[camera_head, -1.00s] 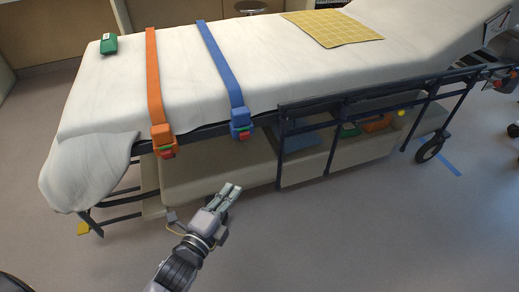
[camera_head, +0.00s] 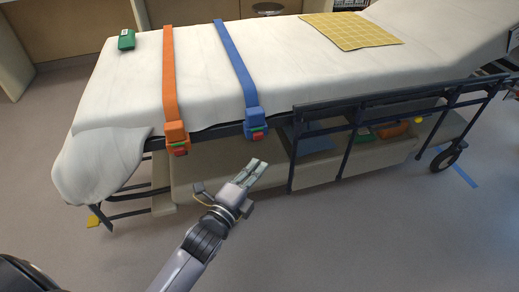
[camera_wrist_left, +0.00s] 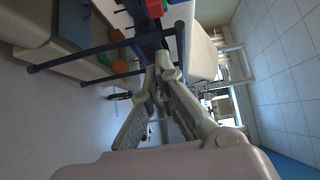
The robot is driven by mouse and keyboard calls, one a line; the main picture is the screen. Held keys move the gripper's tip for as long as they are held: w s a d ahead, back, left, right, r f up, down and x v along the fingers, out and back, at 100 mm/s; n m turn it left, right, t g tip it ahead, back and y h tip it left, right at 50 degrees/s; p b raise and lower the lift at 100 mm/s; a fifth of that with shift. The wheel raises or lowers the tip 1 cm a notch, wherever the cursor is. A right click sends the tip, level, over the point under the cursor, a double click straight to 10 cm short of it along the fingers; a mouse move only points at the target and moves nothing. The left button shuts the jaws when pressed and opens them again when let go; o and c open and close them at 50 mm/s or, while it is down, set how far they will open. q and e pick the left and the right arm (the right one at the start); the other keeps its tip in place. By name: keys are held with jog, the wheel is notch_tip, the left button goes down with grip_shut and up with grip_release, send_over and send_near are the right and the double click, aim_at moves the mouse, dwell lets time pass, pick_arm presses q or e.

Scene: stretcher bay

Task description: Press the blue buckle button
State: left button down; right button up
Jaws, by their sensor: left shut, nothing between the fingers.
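The blue buckle (camera_head: 256,127) hangs at the near edge of the stretcher, at the lower end of a blue strap (camera_head: 234,62). It has a red button and a little green on its lower front. My left gripper (camera_head: 259,165) is shut and empty, just below the blue buckle and apart from it, with its fingers pointing up and right. In the left wrist view the gripper fingers (camera_wrist_left: 165,72) point up, and a red piece (camera_wrist_left: 155,8) with blue beside it shows at the top edge. My right gripper is not in view.
An orange buckle (camera_head: 176,138) on an orange strap (camera_head: 168,70) hangs left of the blue one. A dark side rail (camera_head: 350,105) runs to the right. A green box (camera_head: 127,39) and a yellow mat (camera_head: 352,30) lie on the white stretcher sheet (camera_head: 285,85).

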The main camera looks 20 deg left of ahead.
aim_at(263, 138)
pick_arm(q)
jog(key=w+a, duration=0.1)
jog(key=w, duration=0.6)
jog(key=shift+a+b, duration=0.25)
jog(key=shift+b, duration=0.1)
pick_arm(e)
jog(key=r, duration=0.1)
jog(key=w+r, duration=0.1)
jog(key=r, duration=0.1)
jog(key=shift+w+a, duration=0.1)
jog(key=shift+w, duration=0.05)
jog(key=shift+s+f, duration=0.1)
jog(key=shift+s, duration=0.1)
pick_arm(q)
jog(key=shift+w+a+p, duration=0.5)
jog(key=shift+w, duration=0.3)
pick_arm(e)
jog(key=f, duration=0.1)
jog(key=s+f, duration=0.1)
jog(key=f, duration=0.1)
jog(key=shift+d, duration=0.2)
